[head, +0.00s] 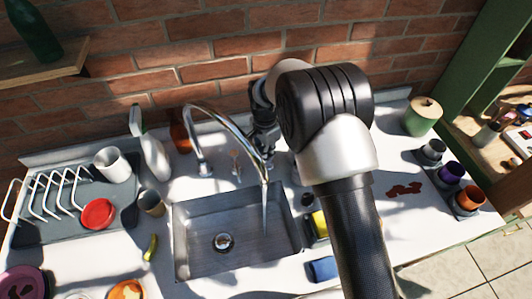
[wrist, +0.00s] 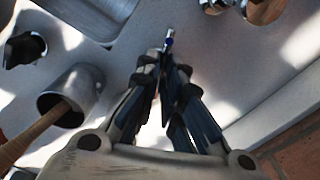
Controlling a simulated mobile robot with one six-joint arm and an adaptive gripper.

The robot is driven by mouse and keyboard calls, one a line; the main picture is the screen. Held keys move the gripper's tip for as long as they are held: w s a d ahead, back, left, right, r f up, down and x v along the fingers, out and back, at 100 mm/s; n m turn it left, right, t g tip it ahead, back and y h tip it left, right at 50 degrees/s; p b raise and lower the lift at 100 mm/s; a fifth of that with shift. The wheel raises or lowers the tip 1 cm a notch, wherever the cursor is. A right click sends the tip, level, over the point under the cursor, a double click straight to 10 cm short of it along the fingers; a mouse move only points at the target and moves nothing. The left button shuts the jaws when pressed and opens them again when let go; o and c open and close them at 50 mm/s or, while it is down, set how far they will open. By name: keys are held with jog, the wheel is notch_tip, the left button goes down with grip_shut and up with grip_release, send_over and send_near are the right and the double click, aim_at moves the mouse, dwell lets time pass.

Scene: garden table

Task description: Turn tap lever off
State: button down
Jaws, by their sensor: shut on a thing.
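The chrome tap (head: 228,122) arches over the steel sink (head: 181,240), and a stream of water (head: 264,208) falls from its spout. My gripper (head: 266,148) is behind the spout, partly hidden by the tap and my arm. In the wrist view my gripper (wrist: 163,70) has its fingertips closed together on the slim metal tap lever (wrist: 169,40), which has a blue mark. Only the lever's end shows past the fingertips.
A white bottle (head: 153,155) and a brown bottle (head: 180,138) stand left of the tap. A dish rack (head: 62,190) is further left. A metal cup (wrist: 75,90) holding a wooden handle is close to my gripper. The brick wall (head: 160,62) is behind.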

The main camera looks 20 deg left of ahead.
jog(key=shift+w+a+m, duration=0.1)
jog(key=shift+m, duration=0.95)
jog(key=shift+w+a+m, duration=0.1)
jog(key=shift+m, duration=0.95)
jog(key=c, duration=1.7)
grip_release()
jog(key=shift+r, duration=0.1)
notch_tip(320, 180, up, 12)
jog(key=shift+f, duration=0.1)
jog(key=shift+d, duration=0.1)
